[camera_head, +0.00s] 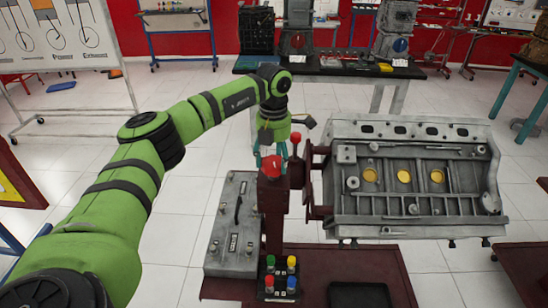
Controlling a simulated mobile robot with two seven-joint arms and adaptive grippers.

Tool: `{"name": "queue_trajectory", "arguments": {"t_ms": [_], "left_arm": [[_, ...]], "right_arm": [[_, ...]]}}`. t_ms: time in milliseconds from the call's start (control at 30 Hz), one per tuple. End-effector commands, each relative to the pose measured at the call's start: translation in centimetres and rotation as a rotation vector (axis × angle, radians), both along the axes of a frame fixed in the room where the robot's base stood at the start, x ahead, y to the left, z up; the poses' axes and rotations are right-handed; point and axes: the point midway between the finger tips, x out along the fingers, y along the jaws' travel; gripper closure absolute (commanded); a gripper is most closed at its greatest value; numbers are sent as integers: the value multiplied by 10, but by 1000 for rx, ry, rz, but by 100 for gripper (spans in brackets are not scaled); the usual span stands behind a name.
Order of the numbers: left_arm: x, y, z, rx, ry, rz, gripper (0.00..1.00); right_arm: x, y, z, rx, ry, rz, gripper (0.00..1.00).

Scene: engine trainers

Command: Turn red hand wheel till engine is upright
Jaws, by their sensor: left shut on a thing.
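The grey engine block (415,205) hangs on the red stand (274,215) at the right of centre. A broad face with several round yellow parts is turned towards me, so the block looks tilted. A red hand wheel (271,168) sits on top of the stand's post, left of the engine, partly hidden by my gripper. A red-topped handle (296,138) stands up just right of it. My left gripper (270,157) reaches down from above with its teal fingers shut on the red hand wheel; the exact contact is hard to see. My right gripper is out of view.
A grey panel box (232,225) stands left of the post. Several coloured knobs (280,276) and a black tray (360,294) are on the dark red base below. A workbench (330,70) with equipment stands behind. The white tiled floor between is clear.

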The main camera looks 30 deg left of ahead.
Motion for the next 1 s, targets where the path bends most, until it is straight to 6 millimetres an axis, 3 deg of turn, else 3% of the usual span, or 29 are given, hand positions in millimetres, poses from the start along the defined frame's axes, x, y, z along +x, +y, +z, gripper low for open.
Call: {"name": "queue_trajectory", "arguments": {"t_ms": [1000], "left_arm": [[-3, -3, -5, 3, 15, 963, 69]], "right_arm": [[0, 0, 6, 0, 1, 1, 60]]}}
